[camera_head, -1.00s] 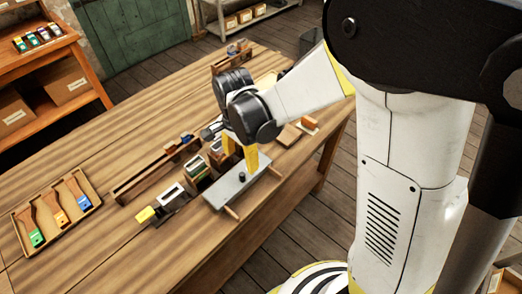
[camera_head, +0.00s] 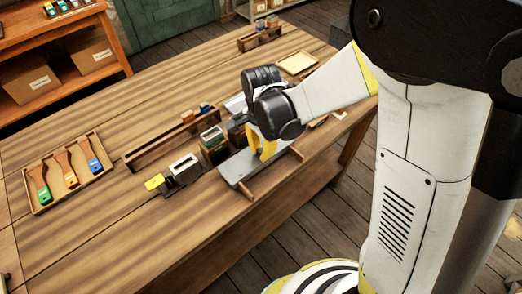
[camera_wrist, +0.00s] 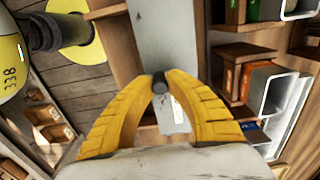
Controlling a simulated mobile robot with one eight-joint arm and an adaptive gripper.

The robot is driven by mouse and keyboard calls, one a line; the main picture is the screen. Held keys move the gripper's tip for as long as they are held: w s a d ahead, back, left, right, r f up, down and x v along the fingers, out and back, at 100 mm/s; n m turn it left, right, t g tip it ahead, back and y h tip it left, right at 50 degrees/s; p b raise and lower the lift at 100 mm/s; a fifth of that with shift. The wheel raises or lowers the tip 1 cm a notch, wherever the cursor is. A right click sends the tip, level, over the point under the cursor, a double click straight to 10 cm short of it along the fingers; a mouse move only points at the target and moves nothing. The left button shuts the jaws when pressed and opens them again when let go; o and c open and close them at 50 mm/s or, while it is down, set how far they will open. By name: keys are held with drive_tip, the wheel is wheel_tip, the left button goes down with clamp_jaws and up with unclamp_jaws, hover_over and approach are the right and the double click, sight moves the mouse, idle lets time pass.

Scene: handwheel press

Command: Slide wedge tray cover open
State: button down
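The wedge tray cover (camera_head: 236,168) is a flat grey plate near the table's front edge, with wooden bars sticking out at its front side. In the wrist view the grey cover (camera_wrist: 165,38) runs up and down the middle, with a short dark round knob (camera_wrist: 160,84) on it. My gripper (camera_wrist: 161,79) has its yellow fingertips closed in on both sides of the knob, seeming to touch it. In the head view my gripper (camera_head: 263,151) points down onto the cover and hides the knob. The space under the cover is hidden.
A tray of brushes (camera_head: 35,207) is at far left. The table between is clear.

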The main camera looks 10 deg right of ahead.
drive_tip(key=shift+s+d, duration=0.7)
drive_tip(key=shift+s, duration=0.3)
drive_tip(key=shift+s+d, duration=0.65)
drive_tip(key=shift+s, duration=0.35)
drive_tip(key=shift+s+d, duration=0.7)
drive_tip(key=shift+s, duration=0.3)
drive_tip(key=c, duration=0.7)
unclamp_jaws()
drive_tip(key=shift+r, duration=0.1)
wheel_tip(320, 180, up, 8)
drive_tip(key=p, duration=0.5)
drive_tip(key=shift+p, duration=0.4)
